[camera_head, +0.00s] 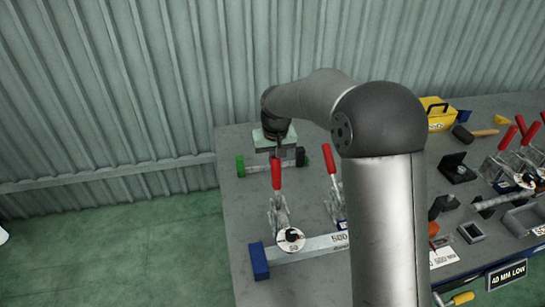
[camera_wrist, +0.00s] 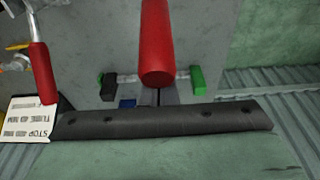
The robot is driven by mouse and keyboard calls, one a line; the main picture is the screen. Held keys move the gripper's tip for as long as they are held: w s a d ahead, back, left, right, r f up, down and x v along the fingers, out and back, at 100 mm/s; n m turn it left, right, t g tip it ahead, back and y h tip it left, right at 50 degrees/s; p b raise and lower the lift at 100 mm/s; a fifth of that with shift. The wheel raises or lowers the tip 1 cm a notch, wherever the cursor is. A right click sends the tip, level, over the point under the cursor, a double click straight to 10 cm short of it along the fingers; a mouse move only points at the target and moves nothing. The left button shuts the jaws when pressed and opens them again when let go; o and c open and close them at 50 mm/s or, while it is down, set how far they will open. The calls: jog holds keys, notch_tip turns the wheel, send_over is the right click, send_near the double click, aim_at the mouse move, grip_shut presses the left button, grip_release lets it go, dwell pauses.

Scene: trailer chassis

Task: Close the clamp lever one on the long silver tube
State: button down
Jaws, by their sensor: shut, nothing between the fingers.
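My gripper (camera_head: 279,151) points down at the far left of the bench and is shut with nothing in it. A clamp (camera_head: 279,215) with an upright red lever (camera_head: 276,174) stands at the long silver tube (camera_head: 318,245). The gripper tip appears just beyond the lever's top; I cannot tell whether they touch. A red lever (camera_wrist: 158,40) shows large and close in the wrist view, its rounded end towards the camera. A second red clamp lever (camera_head: 331,159) stands to the right, partly beside my arm. My arm hides the tube's right part.
A blue end block (camera_head: 259,261) is at the tube's left end. A short tube with a green end (camera_wrist: 197,78) and a black end (camera_wrist: 107,87) lies behind. A pale green box (camera_head: 267,139) is near my gripper. More clamps, a yellow toolbox (camera_head: 438,112) and a hammer (camera_head: 474,134) are right.

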jog(key=shift+s, duration=0.1)
jog(key=shift+s+d+b, duration=0.3)
jog(key=shift+s+b, duration=0.2)
jog(key=shift+s, duration=0.45)
jog(key=shift+r+p, duration=2.8)
jog(key=shift+r, duration=1.4)
jog(key=shift+w, duration=0.1)
jog(key=s+d+r+m, duration=0.1)
jog(key=s+d+r, duration=0.1)
jog(key=s+d, duration=0.5)
jog(key=s+d+r+m, duration=0.1)
jog(key=s+d, duration=0.3)
jog(key=s, duration=0.5)
jog(key=s+d+f, duration=0.1)
jog(key=s+d, duration=0.2)
jog(key=s, duration=0.5)
jog(key=s+d+f+m+g, duration=0.1)
jog(key=s+d+f, duration=0.1)
jog(key=s, duration=0.7)
jog(key=shift+d+f+h, duration=0.25)
jog(key=shift+d+h, duration=0.05)
jog(key=shift+d, duration=0.2)
